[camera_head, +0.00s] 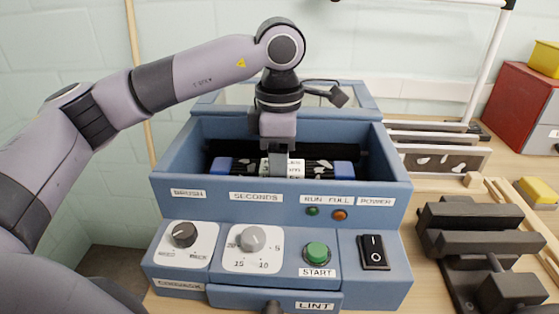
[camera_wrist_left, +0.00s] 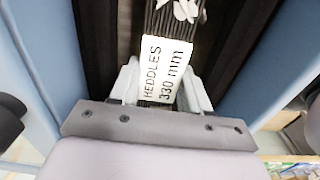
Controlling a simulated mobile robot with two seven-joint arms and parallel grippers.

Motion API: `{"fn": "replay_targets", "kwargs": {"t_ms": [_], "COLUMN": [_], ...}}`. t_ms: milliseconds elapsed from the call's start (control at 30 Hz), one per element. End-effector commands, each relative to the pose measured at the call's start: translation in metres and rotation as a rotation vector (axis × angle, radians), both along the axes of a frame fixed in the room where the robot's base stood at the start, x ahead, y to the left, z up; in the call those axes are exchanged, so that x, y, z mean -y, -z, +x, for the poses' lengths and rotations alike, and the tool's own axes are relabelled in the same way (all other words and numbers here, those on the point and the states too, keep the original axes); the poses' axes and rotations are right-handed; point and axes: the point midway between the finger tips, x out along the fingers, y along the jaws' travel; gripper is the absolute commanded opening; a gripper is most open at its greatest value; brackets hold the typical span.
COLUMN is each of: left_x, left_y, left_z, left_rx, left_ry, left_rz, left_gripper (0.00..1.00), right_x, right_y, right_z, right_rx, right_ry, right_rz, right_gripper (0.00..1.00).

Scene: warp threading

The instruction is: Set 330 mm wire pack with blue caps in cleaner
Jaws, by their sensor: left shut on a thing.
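The wire pack (camera_head: 322,169) with blue caps lies level inside the open trough of the blue cleaner (camera_head: 171,173). A blue cap shows at its left end (camera_head: 221,167) and another at its right end (camera_head: 343,168). My left gripper (camera_head: 280,170) reaches down into the trough from above and is shut on the pack's middle. In the left wrist view the gripper (camera_wrist_left: 160,95) sits around the white label, which reads "HEDDLES 330 mm" (camera_wrist_left: 163,68). Dark strips flank the pack there. Whether the pack rests on the trough floor is hidden. My right gripper is not in view.
The cleaner's front has a brush knob (camera_head: 184,234), a seconds dial (camera_head: 252,240), a green START button (camera_head: 317,253) and a power switch (camera_head: 373,251). Dark clamp blocks (camera_head: 470,240) stand to the right. Framed panels (camera_head: 440,160) and a red box (camera_head: 520,105) are behind them.

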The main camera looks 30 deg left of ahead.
Motion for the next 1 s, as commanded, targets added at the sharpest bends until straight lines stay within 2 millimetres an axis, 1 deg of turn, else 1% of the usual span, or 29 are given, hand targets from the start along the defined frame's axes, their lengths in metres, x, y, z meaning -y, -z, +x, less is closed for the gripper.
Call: {"fn": "replay_targets", "kwargs": {"t_ms": [33, 67, 100, 133, 367, 467, 533, 667, 1000], "left_x": [0.000, 0.000, 0.000, 0.000, 0.000, 0.000, 0.000, 0.000, 0.000], "left_y": [-0.001, -0.001, -0.001, -0.001, 0.000, -0.003, -0.009, -0.027, -0.081], "left_z": [0.000, 0.000, 0.000, 0.000, 0.000, 0.000, 0.000, 0.000, 0.000], "left_rx": [0.001, 0.001, 0.001, 0.001, -0.002, -0.001, 0.000, 0.000, 0.000], "left_ry": [0.000, 0.000, 0.000, 0.000, 0.000, 0.000, 0.000, 0.000, 0.000], "left_rz": [0.000, 0.000, 0.000, 0.000, 0.001, 0.000, 0.001, 0.001, 0.001], "left_gripper": [0.49, 0.59, 0.72, 0.76, 0.76, 0.76, 0.76, 0.76, 0.76], "right_x": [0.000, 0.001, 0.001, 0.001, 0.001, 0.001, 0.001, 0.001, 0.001], "right_y": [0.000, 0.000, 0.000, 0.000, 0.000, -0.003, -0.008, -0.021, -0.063], "right_z": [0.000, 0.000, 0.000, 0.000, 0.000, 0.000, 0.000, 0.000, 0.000], "right_rx": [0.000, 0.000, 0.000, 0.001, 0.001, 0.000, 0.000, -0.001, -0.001], "right_ry": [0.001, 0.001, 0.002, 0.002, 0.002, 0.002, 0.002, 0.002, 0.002], "right_rz": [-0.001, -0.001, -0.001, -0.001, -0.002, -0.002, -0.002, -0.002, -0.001], "right_gripper": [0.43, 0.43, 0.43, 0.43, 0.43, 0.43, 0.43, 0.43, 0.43]}}
